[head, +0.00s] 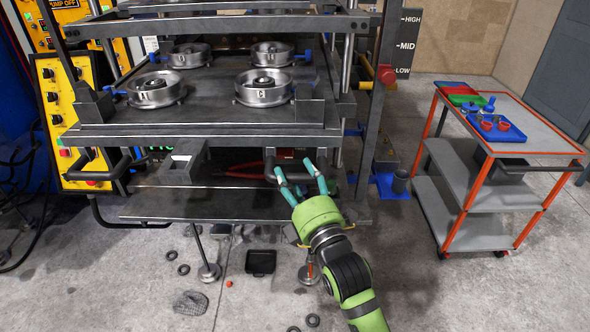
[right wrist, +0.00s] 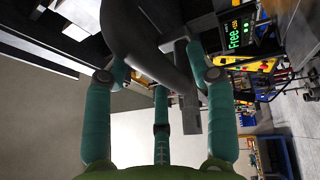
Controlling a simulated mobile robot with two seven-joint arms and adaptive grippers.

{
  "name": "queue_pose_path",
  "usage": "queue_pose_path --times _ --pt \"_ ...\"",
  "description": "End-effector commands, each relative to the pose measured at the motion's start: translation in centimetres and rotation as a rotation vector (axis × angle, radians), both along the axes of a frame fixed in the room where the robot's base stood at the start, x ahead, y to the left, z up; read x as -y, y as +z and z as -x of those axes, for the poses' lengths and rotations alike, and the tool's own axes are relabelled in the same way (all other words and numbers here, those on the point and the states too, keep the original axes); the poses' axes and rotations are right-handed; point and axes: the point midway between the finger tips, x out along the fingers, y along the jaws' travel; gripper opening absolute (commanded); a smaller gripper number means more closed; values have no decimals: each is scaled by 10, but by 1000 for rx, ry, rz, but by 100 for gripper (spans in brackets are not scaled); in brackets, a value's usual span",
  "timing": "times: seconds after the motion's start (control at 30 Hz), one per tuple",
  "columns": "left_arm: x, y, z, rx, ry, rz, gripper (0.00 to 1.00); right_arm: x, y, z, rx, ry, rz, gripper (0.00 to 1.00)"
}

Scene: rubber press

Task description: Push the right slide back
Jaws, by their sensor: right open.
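The press (head: 215,130) fills the upper middle of the head view. A dark curved handle hangs under its right front corner, partly behind my gripper; I take it to belong to the right slide. My right gripper (head: 303,172) is open just below the press's plate, its teal fingers pointing up at that corner. In the right wrist view, the dark curved handle (right wrist: 150,45) passes between the spread fingers of the gripper (right wrist: 160,80). I cannot tell whether they touch it. The slide's rails are hidden. My left gripper is out of view.
Round metal moulds (head: 263,87) sit on the press plate. A lower shelf (head: 240,205) juts out beneath. A trolley (head: 535,115) with blue, green and red trays stands at the right. Dark rings and a black tray (head: 261,262) lie on the floor.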

Motion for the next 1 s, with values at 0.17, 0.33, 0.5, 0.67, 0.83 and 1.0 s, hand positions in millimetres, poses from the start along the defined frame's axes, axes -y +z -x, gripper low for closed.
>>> queue_pose_path --times 0.17,0.33,0.5,0.67,0.83,1.0 --pt "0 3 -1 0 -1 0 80 -3 1 -7 -1 0 0 56" --pt "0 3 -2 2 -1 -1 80 -3 1 -8 -1 0 -1 56" --pt "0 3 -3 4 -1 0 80 -3 1 -7 -1 0 -1 8" --pt "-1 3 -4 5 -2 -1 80 -3 1 -7 -1 0 0 0" --pt "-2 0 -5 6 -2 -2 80 -3 0 -12 0 0 2 0" --pt "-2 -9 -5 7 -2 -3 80 -2 0 -32 5 -3 4 0"
